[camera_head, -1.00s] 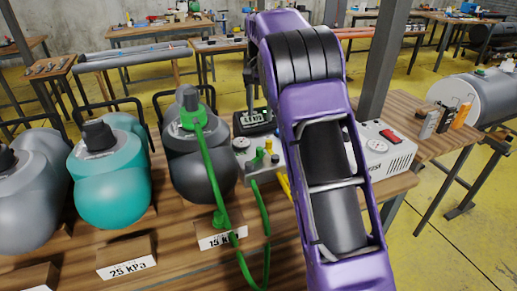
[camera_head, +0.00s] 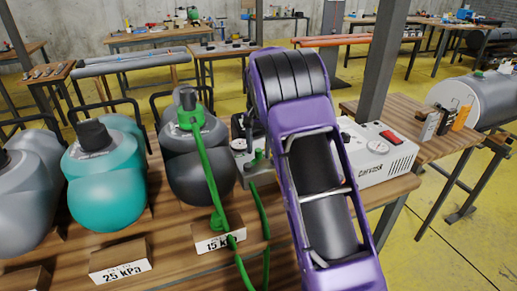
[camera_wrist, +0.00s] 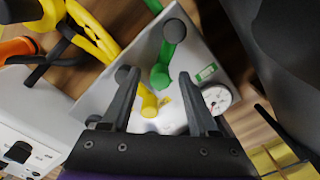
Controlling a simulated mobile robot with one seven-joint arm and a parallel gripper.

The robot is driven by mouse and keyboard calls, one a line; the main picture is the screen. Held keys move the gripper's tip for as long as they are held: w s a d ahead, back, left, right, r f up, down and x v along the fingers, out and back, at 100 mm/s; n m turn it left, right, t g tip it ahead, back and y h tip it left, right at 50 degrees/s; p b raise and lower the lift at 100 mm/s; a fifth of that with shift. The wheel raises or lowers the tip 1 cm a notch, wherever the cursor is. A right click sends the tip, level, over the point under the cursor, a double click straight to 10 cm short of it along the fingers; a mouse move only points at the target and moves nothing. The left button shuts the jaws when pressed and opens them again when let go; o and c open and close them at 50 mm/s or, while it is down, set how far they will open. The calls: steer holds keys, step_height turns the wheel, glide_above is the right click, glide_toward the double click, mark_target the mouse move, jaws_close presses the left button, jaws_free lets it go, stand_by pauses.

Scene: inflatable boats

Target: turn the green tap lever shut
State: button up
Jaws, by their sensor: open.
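My gripper (camera_wrist: 156,76) is open and empty. Its dark fingers stand on either side of the green lever's lower end and the yellow lever in the picture; I cannot tell how far above them. No contact shows. In the head view the green lever (camera_head: 258,160) shows left of my purple arm, which hides most of the gripper and the yellow lever.
A round gauge (camera_wrist: 217,97) sits on the box. A green hose (camera_head: 208,165) runs from the dark tank (camera_head: 200,175). A white pump unit (camera_head: 382,155) stands right of my arm; a teal tank (camera_head: 105,190) stands left.

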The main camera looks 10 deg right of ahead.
jaws_close()
steer(key=shift+w+r+p, duration=0.1)
steer(key=shift+p, duration=0.2)
steer(key=shift+w+a+r+n+p, duration=0.1)
steer(key=shift+w+a+n+p, duration=0.1)
steer(key=shift+n+p, duration=0.3)
steer(key=shift+w+a+n+p, duration=0.1)
steer(key=shift+a+n+p, duration=0.1)
steer(key=shift+n+p, duration=0.3)
steer(key=n+p, duration=0.1)
steer(key=a+n+p, duration=0.1)
steer(key=n, duration=0.1)
steer(key=shift+w+a+n, duration=0.2)
steer(key=shift+w+n, duration=0.1)
steer(key=shift+w, duration=0.1)
steer(key=n, duration=0.1)
steer(key=a+n+p, duration=0.1)
steer(key=n, duration=0.1)
steer(key=shift+w+a+n, duration=0.15)
steer(key=shift+a+n, duration=0.1)
steer(key=shift+n, duration=0.05)
steer(key=shift+a+n+p, duration=0.6)
steer(key=shift+a+n, duration=0.1)
steer(key=shift+n, duration=0.7)
jaws_free()
steer(key=shift+f, duration=0.2)
